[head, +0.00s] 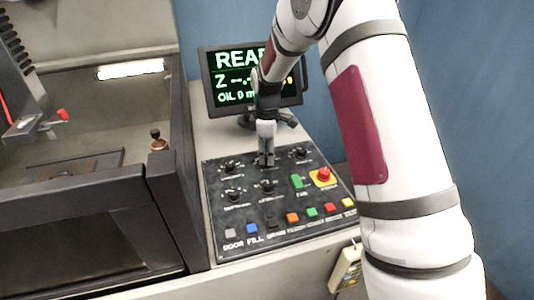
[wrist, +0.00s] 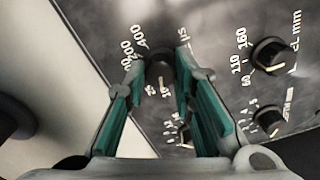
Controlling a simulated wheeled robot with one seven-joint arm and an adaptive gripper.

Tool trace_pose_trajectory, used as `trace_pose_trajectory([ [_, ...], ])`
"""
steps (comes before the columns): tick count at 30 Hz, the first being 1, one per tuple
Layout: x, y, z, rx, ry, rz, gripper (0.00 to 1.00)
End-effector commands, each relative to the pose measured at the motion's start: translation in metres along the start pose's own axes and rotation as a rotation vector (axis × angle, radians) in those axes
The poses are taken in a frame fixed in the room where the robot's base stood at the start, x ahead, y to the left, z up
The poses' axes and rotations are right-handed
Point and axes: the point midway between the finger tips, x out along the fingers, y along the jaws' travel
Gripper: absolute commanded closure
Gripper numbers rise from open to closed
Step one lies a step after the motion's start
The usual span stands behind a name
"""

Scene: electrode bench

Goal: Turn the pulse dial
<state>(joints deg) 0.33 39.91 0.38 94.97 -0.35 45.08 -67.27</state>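The pulse dial (wrist: 160,76) is a round black knob with a pale pointer line. Numbers and a "µs" mark are printed around it in the wrist view. My gripper (wrist: 160,62) is open, with one green-padded finger on each side of this dial in that view. I cannot tell whether the fingertips touch the knob or hover above it. In the head view my gripper (head: 266,162) points down over the upper middle of the black control panel (head: 215,215) and hides the dial beneath it.
Other dials sit close by, including the one marked in mm (wrist: 270,55) and a smaller one (wrist: 268,120). A red stop button (head: 323,174), a green button (head: 296,181) and a row of coloured buttons are on the panel. A monitor (head: 228,85) stands behind.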

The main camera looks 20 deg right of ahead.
Motion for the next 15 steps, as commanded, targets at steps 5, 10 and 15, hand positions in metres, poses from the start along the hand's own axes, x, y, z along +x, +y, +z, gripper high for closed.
trace_pose_trajectory([
  [5, 0.0001, -0.0003, -0.0001, 0.003, 0.0, -0.001, 1.0],
  [10, 0.0003, -0.0002, -0.0002, 0.035, 0.0, -0.001, 1.0],
  [15, 0.0004, 0.0, -0.0005, 0.118, 0.0, -0.001, 1.0],
])
